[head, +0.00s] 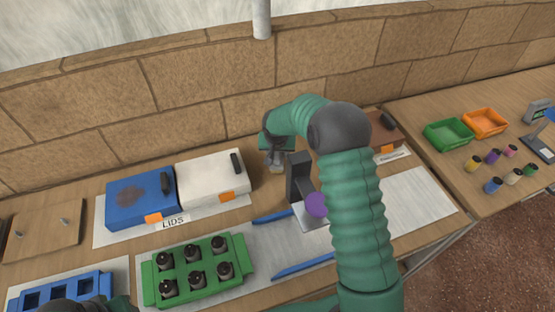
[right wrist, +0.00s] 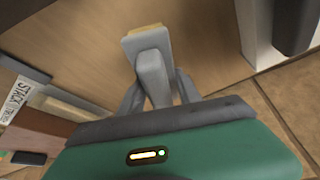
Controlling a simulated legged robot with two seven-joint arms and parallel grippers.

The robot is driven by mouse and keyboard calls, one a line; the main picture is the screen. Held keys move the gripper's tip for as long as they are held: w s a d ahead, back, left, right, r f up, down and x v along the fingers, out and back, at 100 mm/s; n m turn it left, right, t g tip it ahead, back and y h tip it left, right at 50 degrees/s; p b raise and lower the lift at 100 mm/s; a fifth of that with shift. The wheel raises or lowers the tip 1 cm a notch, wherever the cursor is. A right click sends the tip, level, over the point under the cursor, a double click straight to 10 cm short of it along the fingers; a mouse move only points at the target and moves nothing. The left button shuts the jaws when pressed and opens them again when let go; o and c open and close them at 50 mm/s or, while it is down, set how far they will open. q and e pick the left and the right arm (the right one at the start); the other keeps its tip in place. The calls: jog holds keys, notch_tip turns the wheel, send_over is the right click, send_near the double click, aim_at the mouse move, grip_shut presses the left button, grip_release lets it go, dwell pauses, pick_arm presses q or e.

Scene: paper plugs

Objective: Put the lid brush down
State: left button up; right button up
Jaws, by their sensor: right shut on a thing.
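My right gripper (head: 277,157) is at the back of the table, between the white box and the dark upright stand. In the right wrist view its fingers (right wrist: 158,92) are shut on the grey handle of the lid brush (right wrist: 150,70). The brush's pale head with a tan edge (right wrist: 145,34) points away from the gripper toward the wooden surface. In the head view the brush (head: 276,168) shows only as a small pale piece below the gripper. I cannot tell whether it touches the table. Only a dark and green part of my left arm shows at the bottom left; its fingers are not visible.
A white box (head: 211,180) and a blue box (head: 137,200) stand left of my right gripper. A green rack (head: 196,272) holds several dark plugs. Blue strips (head: 303,266) lie in front.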

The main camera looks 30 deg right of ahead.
jog(key=shift+a+f, duration=0.25)
jog(key=shift+f, duration=1)
pick_arm(q)
jog(key=shift+a+f, duration=0.1)
jog(key=shift+a, duration=0.25)
pick_arm(e)
jog(key=shift+a+r, duration=0.1)
pick_arm(q)
jog(key=shift+f, duration=0.1)
